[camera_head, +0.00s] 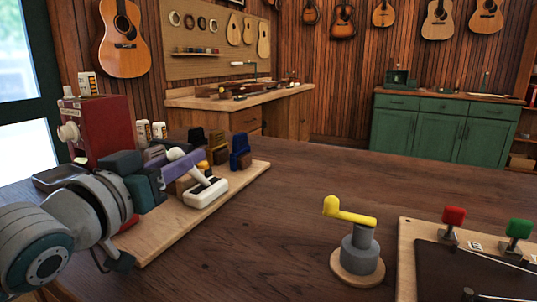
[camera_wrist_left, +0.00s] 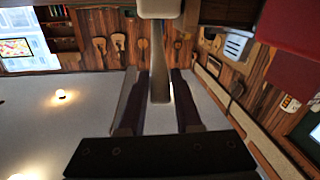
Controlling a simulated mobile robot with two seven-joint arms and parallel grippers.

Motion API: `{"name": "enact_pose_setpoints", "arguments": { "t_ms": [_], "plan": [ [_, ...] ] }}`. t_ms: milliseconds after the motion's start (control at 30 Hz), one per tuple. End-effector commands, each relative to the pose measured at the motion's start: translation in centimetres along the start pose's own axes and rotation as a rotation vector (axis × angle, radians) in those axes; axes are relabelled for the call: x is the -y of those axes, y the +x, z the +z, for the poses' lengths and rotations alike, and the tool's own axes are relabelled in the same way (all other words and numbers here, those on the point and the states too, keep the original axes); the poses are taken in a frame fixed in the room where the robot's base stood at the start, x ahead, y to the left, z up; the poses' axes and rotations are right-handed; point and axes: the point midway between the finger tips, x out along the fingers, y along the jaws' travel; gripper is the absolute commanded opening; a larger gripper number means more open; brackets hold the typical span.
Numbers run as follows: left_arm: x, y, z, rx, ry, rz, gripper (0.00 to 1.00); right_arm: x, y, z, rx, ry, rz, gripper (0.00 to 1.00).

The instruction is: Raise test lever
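The lever I take for the test lever is a white lever (camera_head: 195,170) on a pale base with a dark slot. It tilts up toward the left and ends in a rounded head. It stands on a wooden board (camera_head: 165,230) at the left of the table. My left gripper (camera_head: 176,160) is at the lever, its purple fingers beside the upper part. In the left wrist view the lever's pale shaft (camera_wrist_left: 160,70) runs between the two fingers (camera_wrist_left: 158,105), which stand apart with narrow gaps. Contact is not clear. My right gripper is not in view.
A red box (camera_head: 98,128) and blue and yellow pieces (camera_head: 240,150) crowd the board. A yellow crank (camera_head: 350,213) on a grey post stands to the right. Red (camera_head: 453,216) and green (camera_head: 519,228) levers stand on another board. The middle of the table is clear.

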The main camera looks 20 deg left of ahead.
Motion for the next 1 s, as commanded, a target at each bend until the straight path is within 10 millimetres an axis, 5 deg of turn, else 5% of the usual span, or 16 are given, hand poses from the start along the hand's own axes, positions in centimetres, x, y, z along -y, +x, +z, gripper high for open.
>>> {"name": "enact_pose_setpoints", "arguments": {
  "t_ms": [267,1000],
  "plan": [
    [-0.01,-0.01,0.00,0.000,0.000,0.000,0.01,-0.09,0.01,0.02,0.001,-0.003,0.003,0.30],
    [-0.02,-0.02,-0.01,-0.001,-0.001,0.000,0.00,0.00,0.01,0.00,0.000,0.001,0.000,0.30]
  ]
}}
